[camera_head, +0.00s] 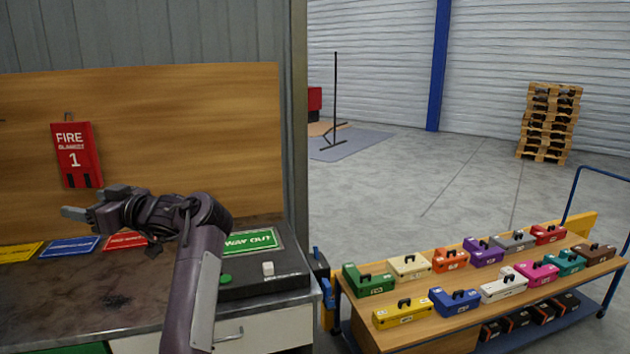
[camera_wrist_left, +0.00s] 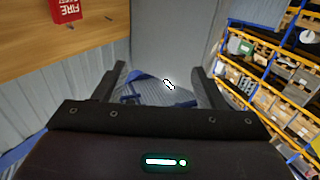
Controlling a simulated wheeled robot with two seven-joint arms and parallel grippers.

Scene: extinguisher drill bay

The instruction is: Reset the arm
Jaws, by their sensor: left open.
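My left arm rises from the bottom of the head view and bends left, with its gripper (camera_head: 88,208) held in the air above the workbench. The gripper points left, below the red fire blanket box (camera_head: 76,155) on the wooden board. In the left wrist view, the gripper's two fingers (camera_wrist_left: 160,86) stand wide apart with nothing between them. The red box also shows tilted at the top left of that view (camera_wrist_left: 65,10). My right gripper is in neither view.
The workbench (camera_head: 75,290) bears yellow, blue and red signs and a dark box with a green WAY OUT sign (camera_head: 249,242). A cart (camera_head: 440,333) with several coloured cases stands at right. Stacked pallets (camera_head: 548,125) stand far back.

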